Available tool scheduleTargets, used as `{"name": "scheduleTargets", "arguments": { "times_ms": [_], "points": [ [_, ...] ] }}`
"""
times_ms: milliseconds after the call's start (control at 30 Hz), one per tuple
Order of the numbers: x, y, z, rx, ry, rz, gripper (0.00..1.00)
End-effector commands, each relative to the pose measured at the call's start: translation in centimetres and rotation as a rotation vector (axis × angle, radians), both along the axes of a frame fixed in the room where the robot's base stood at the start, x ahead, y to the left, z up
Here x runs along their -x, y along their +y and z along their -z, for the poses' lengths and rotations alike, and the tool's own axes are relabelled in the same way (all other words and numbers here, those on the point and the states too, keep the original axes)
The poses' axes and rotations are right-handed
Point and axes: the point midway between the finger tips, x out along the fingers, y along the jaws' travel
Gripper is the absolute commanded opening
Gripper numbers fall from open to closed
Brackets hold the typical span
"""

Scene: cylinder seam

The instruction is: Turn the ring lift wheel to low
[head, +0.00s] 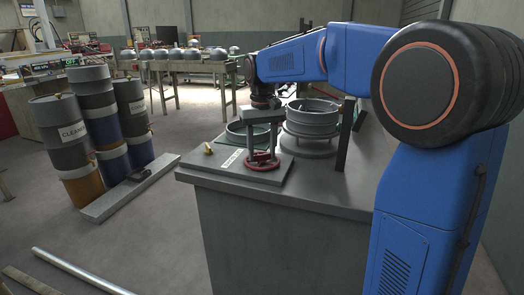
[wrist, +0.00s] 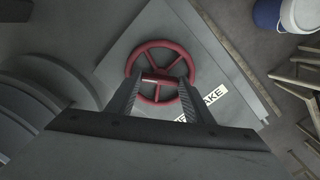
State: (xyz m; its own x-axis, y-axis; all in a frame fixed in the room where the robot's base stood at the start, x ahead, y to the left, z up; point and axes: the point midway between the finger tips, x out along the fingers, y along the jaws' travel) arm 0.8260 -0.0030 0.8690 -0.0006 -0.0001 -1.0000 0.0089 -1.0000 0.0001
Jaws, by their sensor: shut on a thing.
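The red ring lift wheel (head: 258,162) lies flat on a grey plate at the front corner of the bench. It also shows in the wrist view (wrist: 174,57), with its rim, hub and spokes visible. My gripper (head: 263,152) points down at the wheel from above. In the wrist view its two dark fingers (wrist: 160,78) reach onto the wheel near its middle and are shut on it. The exact contact at the fingertips is partly hidden. A white label (wrist: 208,104) on the plate is partly covered by a finger. I cannot read a low mark.
A small yellow part (head: 208,149) sits on the plate left of the wheel. Grey metal rings (head: 312,118) stand behind it on the bench (head: 280,230). A dark upright post (head: 345,135) stands to the right. Stacked drums (head: 75,140) stand on the floor at left.

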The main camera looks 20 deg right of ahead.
Motion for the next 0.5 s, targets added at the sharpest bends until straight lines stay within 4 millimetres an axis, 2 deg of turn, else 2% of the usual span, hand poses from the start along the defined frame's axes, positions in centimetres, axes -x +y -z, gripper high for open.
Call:
{"name": "scheduleTargets", "arguments": {
  "times_ms": [500],
  "points": [
    [-0.07,0.00,-0.11,0.001,-0.003,-0.490,0.24]
  ]
}}
